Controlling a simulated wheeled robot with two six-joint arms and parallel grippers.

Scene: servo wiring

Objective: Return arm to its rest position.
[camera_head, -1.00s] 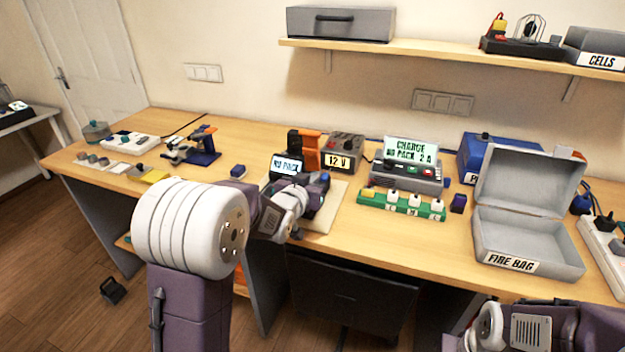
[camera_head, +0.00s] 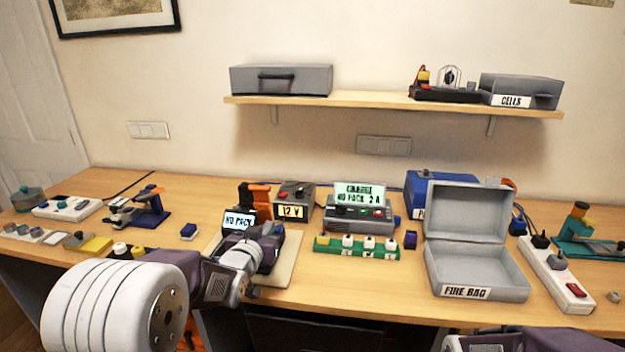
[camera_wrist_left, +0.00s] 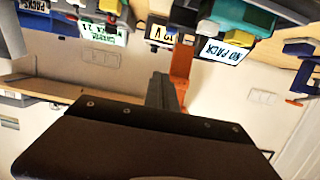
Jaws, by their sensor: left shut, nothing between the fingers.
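My left arm comes in from the lower left. Its gripper (camera_head: 268,248) is over the pale mat (camera_head: 286,270), in front of the small display reading "NO PACK" (camera_head: 239,220). It is shut with nothing held, and the wrist partly hides its fingers. In the left wrist view, the shut fingers (camera_wrist_left: 161,92) point towards the orange upright part, and the "NO PACK" display (camera_wrist_left: 222,50) shows upside down. Of my right arm only a link shows at the lower right edge; its gripper is out of view.
Behind the mat stand the 12 V supply (camera_head: 294,203) and the charger (camera_head: 360,212), with a green strip (camera_head: 329,246) in front. The open fire bag box (camera_head: 478,272) and a power strip (camera_head: 556,273) are to the right. A wall shelf (camera_head: 380,104) hangs above.

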